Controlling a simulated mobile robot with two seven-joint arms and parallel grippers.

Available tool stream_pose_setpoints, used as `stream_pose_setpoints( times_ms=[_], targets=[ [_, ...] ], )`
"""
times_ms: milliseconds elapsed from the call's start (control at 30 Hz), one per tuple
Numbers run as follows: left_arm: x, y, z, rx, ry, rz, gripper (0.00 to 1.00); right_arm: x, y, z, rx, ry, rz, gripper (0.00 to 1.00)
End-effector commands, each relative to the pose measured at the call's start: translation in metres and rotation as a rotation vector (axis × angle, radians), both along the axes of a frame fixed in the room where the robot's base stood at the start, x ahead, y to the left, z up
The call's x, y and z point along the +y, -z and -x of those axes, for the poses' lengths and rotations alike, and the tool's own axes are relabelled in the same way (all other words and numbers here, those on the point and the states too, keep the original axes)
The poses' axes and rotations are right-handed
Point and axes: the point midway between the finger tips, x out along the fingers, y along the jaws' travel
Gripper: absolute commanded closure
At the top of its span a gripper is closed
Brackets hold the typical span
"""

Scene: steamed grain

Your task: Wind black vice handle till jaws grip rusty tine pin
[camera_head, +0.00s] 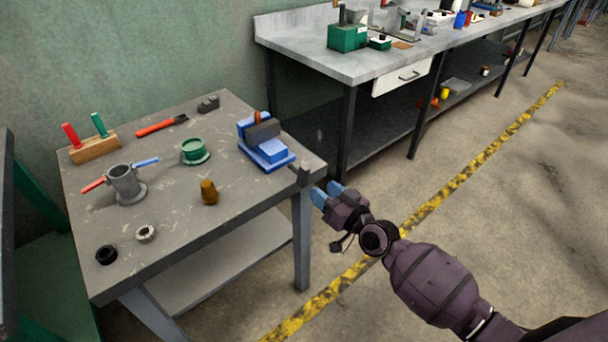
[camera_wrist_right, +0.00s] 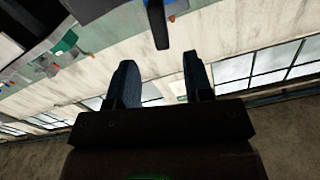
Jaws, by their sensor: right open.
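A blue vice (camera_head: 270,153) with a dark grey jaw block stands near the right edge of the small grey table. A rusty orange-brown pin (camera_head: 257,117) stands upright at its jaws, its lower part hidden. The vice's dark handle (camera_head: 303,173) is at the table's right corner; a dark bar, seemingly this handle (camera_wrist_right: 158,25), hangs in the right wrist view. My right gripper (camera_head: 328,196) has blue fingers. It is open and empty, just right of the handle and apart from it. In the wrist view the bar lies beyond the gap between the fingertips (camera_wrist_right: 158,75). My left gripper is not in view.
A long workbench (camera_head: 340,66) stands behind. Floor right of the table is clear.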

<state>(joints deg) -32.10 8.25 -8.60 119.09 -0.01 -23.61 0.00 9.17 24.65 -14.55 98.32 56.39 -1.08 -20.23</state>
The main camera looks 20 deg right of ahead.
Motion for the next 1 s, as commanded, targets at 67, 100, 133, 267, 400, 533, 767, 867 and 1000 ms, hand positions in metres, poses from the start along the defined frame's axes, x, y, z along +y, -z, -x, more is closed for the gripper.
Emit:
stream_pose_setpoints(
  times_ms=[67,100,133,267,400,533,767,867,1000],
  targets=[
    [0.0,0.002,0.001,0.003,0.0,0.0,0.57,0.006,0.0,-0.014,0.0,-0.001,-0.004,0.53],
    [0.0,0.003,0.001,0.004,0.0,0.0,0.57,0.008,0.0,-0.021,0.001,-0.001,-0.003,0.53],
    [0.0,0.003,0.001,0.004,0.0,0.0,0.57,0.01,0.001,-0.026,0.001,-0.001,-0.003,0.53],
    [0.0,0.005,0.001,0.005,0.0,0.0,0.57,0.018,0.001,-0.046,0.002,-0.001,-0.004,0.53],
    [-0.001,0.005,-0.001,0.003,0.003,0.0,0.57,0.024,0.001,-0.064,0.002,0.0,-0.003,0.53],
    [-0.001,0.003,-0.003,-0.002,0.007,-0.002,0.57,0.027,0.001,-0.073,0.002,0.0,-0.003,0.53],
    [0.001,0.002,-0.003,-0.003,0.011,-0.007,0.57,0.029,0.0,-0.078,0.002,0.0,-0.002,0.53],
    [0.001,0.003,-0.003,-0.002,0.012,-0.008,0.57,0.029,0.0,-0.078,0.002,0.0,-0.002,0.53],
    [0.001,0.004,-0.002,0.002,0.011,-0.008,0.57,0.029,0.0,-0.078,0.002,0.0,-0.002,0.64]
  ],
)
